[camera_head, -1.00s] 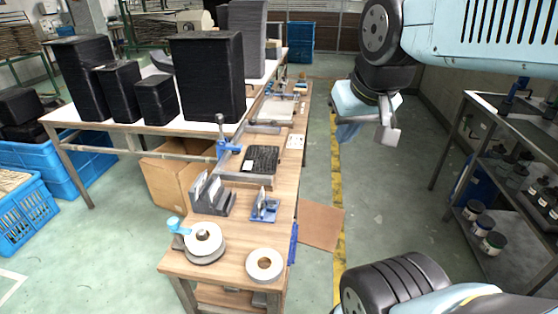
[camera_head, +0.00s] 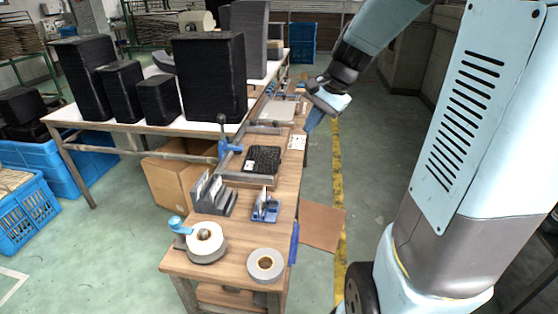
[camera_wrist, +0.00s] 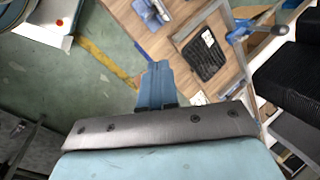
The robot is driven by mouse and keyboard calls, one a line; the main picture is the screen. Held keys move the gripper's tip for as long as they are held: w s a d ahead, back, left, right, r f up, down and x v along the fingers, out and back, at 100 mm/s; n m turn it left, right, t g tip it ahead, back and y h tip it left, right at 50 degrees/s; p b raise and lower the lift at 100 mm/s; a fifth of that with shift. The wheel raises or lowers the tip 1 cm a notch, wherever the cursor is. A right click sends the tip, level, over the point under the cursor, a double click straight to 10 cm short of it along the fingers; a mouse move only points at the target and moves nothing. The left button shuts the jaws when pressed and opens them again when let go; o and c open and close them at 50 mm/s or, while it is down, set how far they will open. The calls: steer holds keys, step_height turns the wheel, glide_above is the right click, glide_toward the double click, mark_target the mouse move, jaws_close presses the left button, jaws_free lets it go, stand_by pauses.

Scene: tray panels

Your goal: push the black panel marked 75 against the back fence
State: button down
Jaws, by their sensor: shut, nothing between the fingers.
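The black panel (camera_head: 263,158) lies flat on the wooden bench, with a small pale label near its front left corner; the number is too small to read. Metal fence bars (camera_head: 262,129) stand behind it and along its left, and bare wood shows between the panel and the rear bar. In the wrist view the panel (camera_wrist: 203,57) is at the upper right, beside a metal fence bar (camera_wrist: 199,20). My gripper (camera_head: 311,120) is over the bench's right edge, behind and right of the panel, apart from it. Its blue fingers (camera_wrist: 158,72) are shut and empty.
A lever clamp (camera_head: 222,135) stands left of the panel. A pale card (camera_head: 297,142) lies right of it. A slotted grey holder (camera_head: 213,196), a blue fixture (camera_head: 265,206) and tape rolls (camera_head: 266,264) occupy the bench front. Tall black stacks (camera_head: 209,80) stand on the table behind.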

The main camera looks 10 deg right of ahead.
steer(key=w+d+f+m+y, duration=0.1)
steer(key=w+d+f+m, duration=0.25)
steer(key=w+f, duration=0.3)
steer(key=w+d+f+m+t+y, duration=0.1)
steer(key=w+d+f+m+y, duration=0.15)
steer(key=w+f+m, duration=0.35)
steer(key=w+d+f+m+y, duration=0.1)
steer(key=w+d+f+m, duration=0.25)
steer(key=f, duration=0.45)
steer(key=x, duration=1)
steer(key=shift+w+a+f, duration=0.1)
steer(key=shift+w, duration=0.25)
steer(key=shift+w+a, duration=0.25)
steer(key=shift+a, duration=0.3)
steer(key=shift+w+a, duration=0.2)
steer(key=shift+a, duration=0.35)
steer(key=shift+w+a, duration=0.3)
steer(key=shift+a, duration=0.3)
steer(key=shift+w, duration=0.1)
